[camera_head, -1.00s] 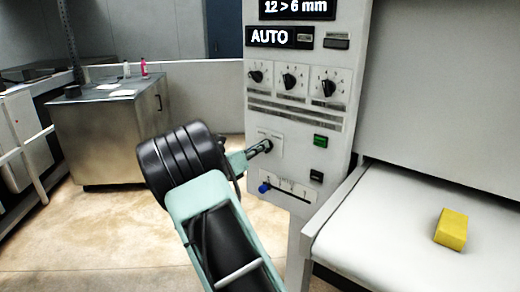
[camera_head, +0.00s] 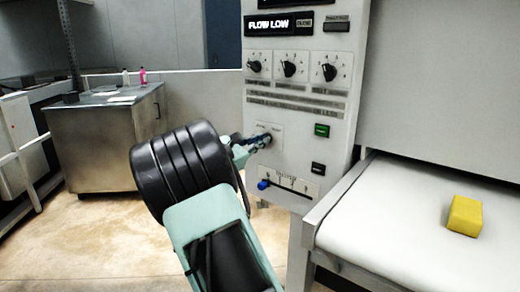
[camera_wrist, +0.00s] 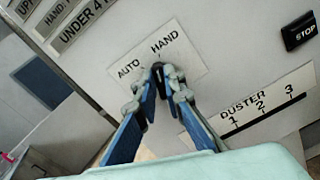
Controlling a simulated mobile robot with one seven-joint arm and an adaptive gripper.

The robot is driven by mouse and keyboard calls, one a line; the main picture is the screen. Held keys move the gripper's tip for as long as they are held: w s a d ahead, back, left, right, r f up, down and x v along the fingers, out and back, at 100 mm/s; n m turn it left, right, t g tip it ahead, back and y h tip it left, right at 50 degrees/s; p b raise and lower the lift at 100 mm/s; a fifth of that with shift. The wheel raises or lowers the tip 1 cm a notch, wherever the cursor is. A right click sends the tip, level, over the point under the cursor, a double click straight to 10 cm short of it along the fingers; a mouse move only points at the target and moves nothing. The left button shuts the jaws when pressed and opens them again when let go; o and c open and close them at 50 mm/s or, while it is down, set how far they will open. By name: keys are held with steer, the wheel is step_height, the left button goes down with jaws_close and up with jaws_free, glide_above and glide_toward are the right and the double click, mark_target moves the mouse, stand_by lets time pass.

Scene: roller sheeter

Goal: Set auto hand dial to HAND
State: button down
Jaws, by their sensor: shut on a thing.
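The auto hand dial (camera_wrist: 157,69) is a small black knob on a white plate (camera_wrist: 188,62) marked AUTO on the left and HAND on the right. My gripper (camera_wrist: 160,85) has its blue-and-grey fingers shut around the dial, one on each side. A pale mark on the dial points up in the wrist view, roughly toward HAND; the fingers hide part of the knob. In the head view, my gripper (camera_head: 258,141) reaches the control panel (camera_head: 292,104) from the left and covers most of the dial.
Three black dials (camera_head: 290,67), a green button (camera_head: 321,131), a black STOP button (camera_wrist: 299,31) and a duster slider with a blue knob (camera_head: 263,184) are nearby. A yellow block (camera_head: 465,216) lies on the white belt (camera_head: 400,215).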

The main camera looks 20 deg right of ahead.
steer(key=shift+f+m+b, duration=0.2)
steer(key=shift+m+b, duration=0.55)
steer(key=shift+m, duration=0.05)
steer(key=c, duration=2)
jaws_free()
steer(key=shift+r, duration=0.1)
steer(key=v, duration=1.2)
